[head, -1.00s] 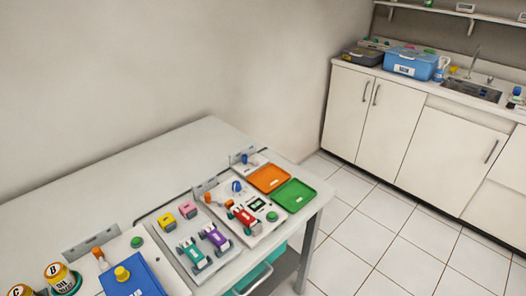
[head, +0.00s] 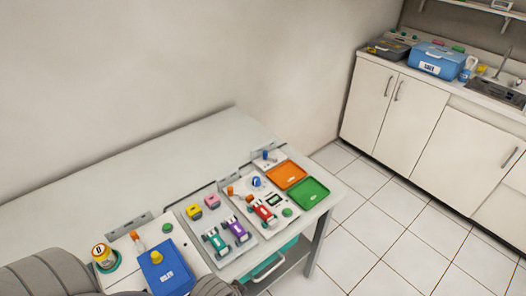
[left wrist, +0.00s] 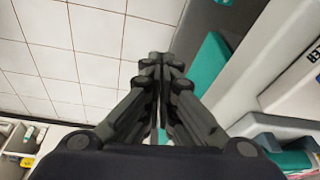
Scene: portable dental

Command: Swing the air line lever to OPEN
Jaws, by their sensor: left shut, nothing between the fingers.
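The air line lever cannot be told for certain by label. Candidates in the head view are a small blue handle (head: 256,182) on the white middle panel, a second blue part (head: 266,155) on the far panel, and small orange-topped handles, one at the middle panel (head: 230,191) and one nearer (head: 135,236). No OPEN marking is readable. My left gripper (left wrist: 160,62) is shut and empty in the left wrist view, over floor tiles beside the bench's edge. Its fingers do not show in the head view. My right gripper is not in view.
The bench (head: 90,205) holds an orange tray (head: 286,175), a green tray (head: 308,193), a red toy-like piece (head: 263,212), teal and purple pieces, a blue box (head: 165,274) and a labelled canister (head: 103,256). The bench's back left is bare. A cabinet (head: 395,110) stands across the floor.

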